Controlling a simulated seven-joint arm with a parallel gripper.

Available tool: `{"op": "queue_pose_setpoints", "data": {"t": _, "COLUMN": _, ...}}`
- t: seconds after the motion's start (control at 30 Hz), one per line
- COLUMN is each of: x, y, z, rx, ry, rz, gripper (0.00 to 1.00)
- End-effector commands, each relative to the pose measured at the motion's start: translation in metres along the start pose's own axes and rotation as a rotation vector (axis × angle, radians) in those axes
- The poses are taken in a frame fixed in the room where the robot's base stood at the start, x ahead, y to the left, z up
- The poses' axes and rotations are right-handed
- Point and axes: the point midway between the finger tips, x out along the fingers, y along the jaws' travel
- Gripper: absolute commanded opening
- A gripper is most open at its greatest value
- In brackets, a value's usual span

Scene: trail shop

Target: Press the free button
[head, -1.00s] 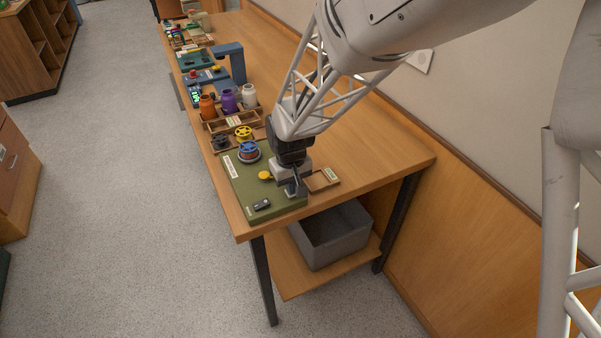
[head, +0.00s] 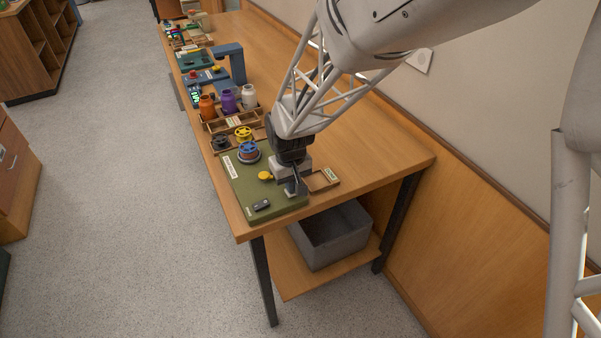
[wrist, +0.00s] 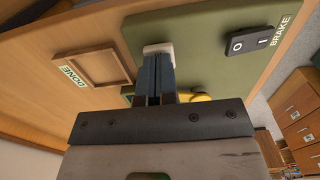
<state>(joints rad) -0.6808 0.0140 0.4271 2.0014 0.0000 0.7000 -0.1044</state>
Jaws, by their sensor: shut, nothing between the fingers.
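A green board (head: 245,198) lies at the near end of the bench; it also shows in the wrist view (wrist: 195,30). My gripper (head: 296,188) is over its right side, fingers shut and empty, pointing down. In the wrist view the fingers (wrist: 155,62) end at a pale block (wrist: 158,47); I cannot tell whether they touch it or what it is. A yellow knob (head: 264,176) stands left of my gripper, and a bit of yellow (wrist: 200,97) shows behind the fingers in the wrist view. No label reading "free" is legible; the button cannot be told for sure.
A black rocker switch (wrist: 253,41) marked 0 and I sits beside the word BRAKE. A wooden tray (head: 333,185) labelled DONE is right of my gripper. A blue-topped spool (head: 248,151) stands on the board's far part. Bottles stand farther back. A grey bin (head: 333,248) is below.

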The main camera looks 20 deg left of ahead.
Motion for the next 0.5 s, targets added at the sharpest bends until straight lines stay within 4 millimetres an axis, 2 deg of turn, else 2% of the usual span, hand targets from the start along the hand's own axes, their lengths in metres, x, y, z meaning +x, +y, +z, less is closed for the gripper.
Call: {"op": "queue_pose_setpoints", "data": {"t": 0.5, "x": -0.019, "y": 0.0, "z": 0.0, "rx": 0.0, "ry": 0.0, "rz": 0.0, "gripper": 0.0}}
